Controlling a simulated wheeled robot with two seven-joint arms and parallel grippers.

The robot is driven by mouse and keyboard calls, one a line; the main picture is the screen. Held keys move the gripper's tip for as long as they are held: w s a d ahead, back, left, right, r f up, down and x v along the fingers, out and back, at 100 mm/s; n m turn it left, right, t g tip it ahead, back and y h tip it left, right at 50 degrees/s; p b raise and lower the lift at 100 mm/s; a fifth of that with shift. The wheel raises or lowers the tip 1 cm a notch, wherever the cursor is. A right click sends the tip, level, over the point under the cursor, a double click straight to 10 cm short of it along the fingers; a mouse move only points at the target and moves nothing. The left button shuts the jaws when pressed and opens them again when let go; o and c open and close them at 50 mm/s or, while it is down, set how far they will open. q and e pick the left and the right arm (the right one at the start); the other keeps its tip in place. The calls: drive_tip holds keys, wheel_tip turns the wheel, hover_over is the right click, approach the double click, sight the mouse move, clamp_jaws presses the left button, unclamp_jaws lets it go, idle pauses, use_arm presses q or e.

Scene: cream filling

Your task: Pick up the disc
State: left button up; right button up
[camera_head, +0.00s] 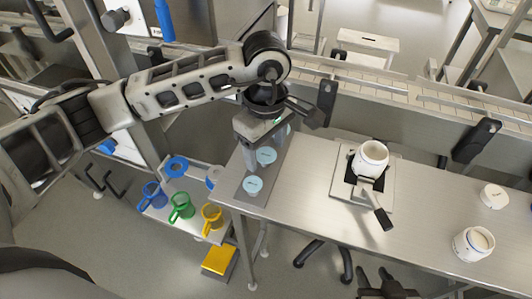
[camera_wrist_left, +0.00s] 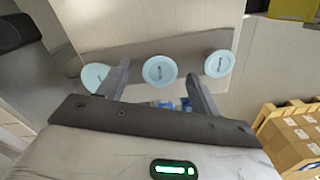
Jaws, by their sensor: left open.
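Three pale blue discs lie in a row on a grey plate (camera_head: 248,198) at the left end of the steel table. In the head view I see the near disc (camera_head: 253,185), the middle disc (camera_head: 266,156) and part of the far one (camera_head: 289,128). My left gripper (camera_head: 254,150) is over the plate and partly covers it. In the left wrist view the open, empty fingers (camera_wrist_left: 160,88) straddle the line to the middle disc (camera_wrist_left: 160,69). The left disc (camera_wrist_left: 95,77) is partly behind one finger; the right disc (camera_wrist_left: 218,63) is clear. My right gripper (camera_head: 386,284) shows at the bottom edge.
A white jar (camera_head: 372,157) stands on a scale-like stand (camera_head: 343,190) mid-table. Another jar (camera_head: 473,243) and a white lid (camera_head: 494,196) are at the right. A low side shelf holds blue (camera_head: 154,194), green (camera_head: 181,206) and yellow (camera_head: 212,214) cups. A conveyor (camera_head: 440,97) runs behind.

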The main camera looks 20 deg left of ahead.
use_arm(q)
drive_tip(key=c, duration=1.1)
